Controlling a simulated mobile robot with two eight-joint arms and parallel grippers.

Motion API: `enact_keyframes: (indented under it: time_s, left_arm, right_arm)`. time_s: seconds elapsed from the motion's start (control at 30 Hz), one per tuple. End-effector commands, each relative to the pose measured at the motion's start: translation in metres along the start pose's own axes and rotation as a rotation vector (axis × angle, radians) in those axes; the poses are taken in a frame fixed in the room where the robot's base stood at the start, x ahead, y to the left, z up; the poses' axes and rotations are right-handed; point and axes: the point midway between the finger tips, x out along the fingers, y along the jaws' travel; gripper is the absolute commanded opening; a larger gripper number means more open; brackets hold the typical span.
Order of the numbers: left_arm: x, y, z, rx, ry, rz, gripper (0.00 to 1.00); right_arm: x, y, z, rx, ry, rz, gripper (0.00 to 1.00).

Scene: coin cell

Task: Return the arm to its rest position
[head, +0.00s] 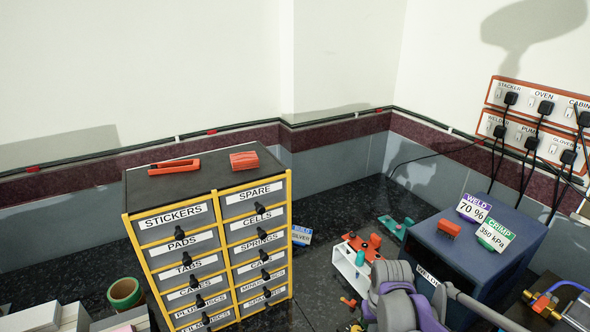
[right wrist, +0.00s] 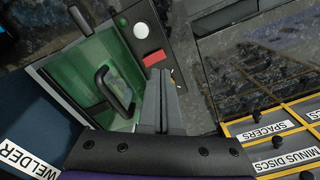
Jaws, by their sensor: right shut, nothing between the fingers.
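My right arm (head: 400,300) reaches in at the bottom of the head view, in front of the dark blue welder box (head: 470,255). Its grey and purple links cover part of that box's front. In the right wrist view my right gripper (right wrist: 161,92) has its two grey fingers together with nothing between them. The fingers point toward a green-windowed panel with a dark handle (right wrist: 115,90). Whether they touch anything is hard to tell. My left gripper is not in view.
A yellow-framed drawer cabinet (head: 127,235) stands at left centre, with a red tray (head: 175,167) and a red block (head: 244,160) on top. A white rack (head: 346,263) stands beside my arm. A switch panel with plugs (head: 535,120) hangs at right.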

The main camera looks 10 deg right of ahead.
Motion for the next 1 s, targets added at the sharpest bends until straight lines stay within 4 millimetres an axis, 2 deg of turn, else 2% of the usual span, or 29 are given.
enact_keyframes:
  time_s: [0.17,0.3,0.43,0.6,0.8,1.0]
  left_arm:
    - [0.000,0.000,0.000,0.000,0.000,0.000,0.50]
    - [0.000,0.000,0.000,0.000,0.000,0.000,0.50]
    - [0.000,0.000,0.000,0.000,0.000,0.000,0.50]
    - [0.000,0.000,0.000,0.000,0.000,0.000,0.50]
    - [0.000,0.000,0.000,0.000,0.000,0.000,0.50]
    - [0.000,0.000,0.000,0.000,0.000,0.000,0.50]
  right_arm:
    - [-0.023,-0.013,0.029,-0.026,0.087,0.000,0.00]
    - [-0.041,-0.026,0.063,-0.055,0.198,-0.003,0.00]
    - [-0.050,-0.035,0.094,-0.082,0.300,-0.010,0.00]
    - [-0.050,-0.043,0.126,-0.109,0.413,-0.023,0.00]
    - [-0.046,-0.047,0.142,-0.124,0.479,-0.032,0.00]
    - [-0.046,-0.048,0.143,-0.125,0.488,-0.033,0.00]
